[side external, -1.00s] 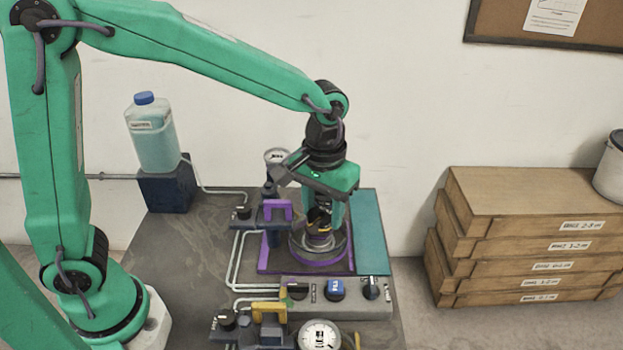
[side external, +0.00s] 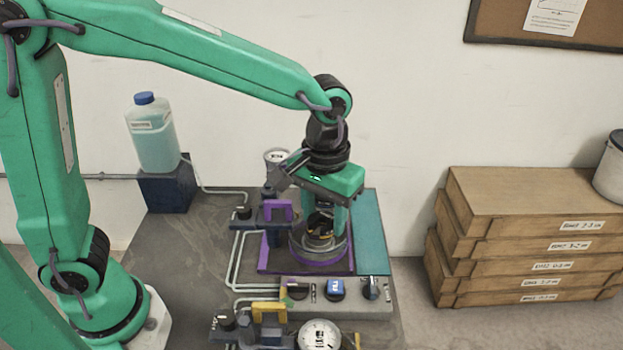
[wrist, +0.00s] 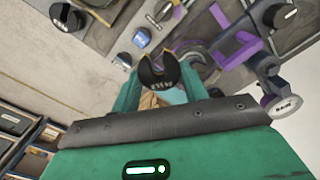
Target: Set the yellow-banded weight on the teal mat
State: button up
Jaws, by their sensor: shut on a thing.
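My gripper (side external: 322,226) is shut on a dark weight (side external: 320,221) with a yellowish band low on its side. The teal mat (side external: 372,238) lies flat and bare along the right edge of the bench, right of my gripper.
The round dish (side external: 338,252) has a purple rim. A purple-handled valve (side external: 278,210) stands just left, a grey knob panel (side external: 311,298) in front. A yellow-handled valve (side external: 268,309) and gauge (side external: 319,335) are nearer. A bottle (side external: 154,135) stands at back left.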

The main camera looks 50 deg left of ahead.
jog(key=shift+w, duration=0.1)
jog(key=w+a+f+n, duration=0.1)
jog(key=w+f+n, duration=0.2)
jog(key=w, duration=0.7)
jog(key=w+a+f+n, duration=0.1)
jog(key=w+f+n, duration=0.2)
jog(key=w, duration=0.6)
jog(key=shift+w+n, duration=0.35)
jog(key=shift+n, duration=0.05)
jog(key=shift+f, duration=0.1)
send_over(363, 201)
notch_tip(363, 201, down, 7)
jog(key=shift+r, duration=0.1)
jog(key=shift+f, duration=2.05)
jog(key=shift+f, duration=0.2)
jog(key=o, duration=1.2)
jog(key=shift+s, duration=0.1)
jog(key=shift+c, duration=0.2)
